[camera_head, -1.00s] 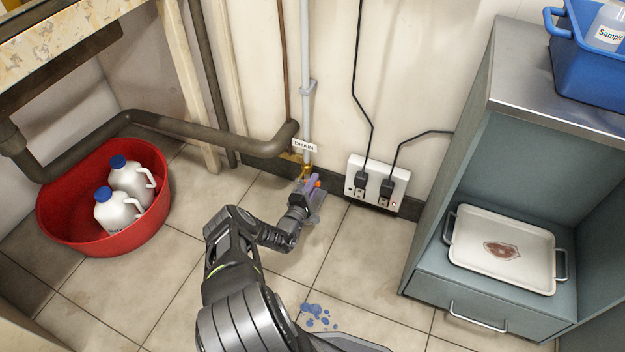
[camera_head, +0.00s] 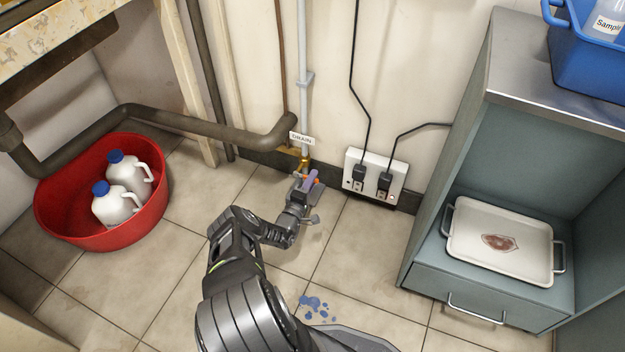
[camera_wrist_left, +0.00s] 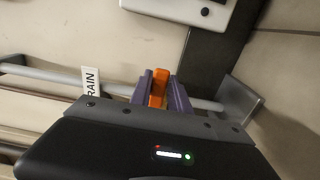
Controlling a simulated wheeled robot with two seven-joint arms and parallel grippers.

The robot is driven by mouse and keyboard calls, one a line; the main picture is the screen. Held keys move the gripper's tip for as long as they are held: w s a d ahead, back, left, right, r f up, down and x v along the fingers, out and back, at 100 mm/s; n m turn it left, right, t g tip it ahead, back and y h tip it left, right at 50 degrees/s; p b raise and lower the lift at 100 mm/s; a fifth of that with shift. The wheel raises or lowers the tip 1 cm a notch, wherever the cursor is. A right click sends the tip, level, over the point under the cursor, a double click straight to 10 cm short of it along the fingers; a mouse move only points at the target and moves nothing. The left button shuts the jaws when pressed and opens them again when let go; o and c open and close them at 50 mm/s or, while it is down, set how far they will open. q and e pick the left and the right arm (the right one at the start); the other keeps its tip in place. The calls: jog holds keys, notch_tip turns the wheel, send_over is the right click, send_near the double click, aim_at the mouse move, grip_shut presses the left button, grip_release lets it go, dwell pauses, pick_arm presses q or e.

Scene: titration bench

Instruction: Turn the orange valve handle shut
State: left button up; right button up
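The orange valve handle (camera_head: 311,178) sits low on the pale drain pipe (camera_head: 303,95), close to the floor by the wall. In the left wrist view the handle (camera_wrist_left: 158,87) stands between the purple fingers of my left gripper (camera_wrist_left: 161,93), one finger against each side. In the head view my left gripper (camera_head: 308,185) reaches the handle from the front and partly hides it and the valve body. A brass fitting (camera_head: 304,163) shows just above. My right gripper is not in view.
A white "DRAIN" tag (camera_head: 301,138) hangs on the pipe. A wall socket (camera_head: 375,178) with two black plugs is just right. A red tub (camera_head: 70,234) with two white jugs stands left. A grey cabinet (camera_head: 490,292) stands right. Floor tiles around my arm are clear except blue spots (camera_head: 315,306).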

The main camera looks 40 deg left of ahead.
pick_arm(q)
jog(key=o, duration=0.4)
jog(key=p+v, duration=0.3)
jog(key=v, duration=0.5)
jog(key=shift+w+p, duration=0.1)
jog(key=shift+p, duration=0.2)
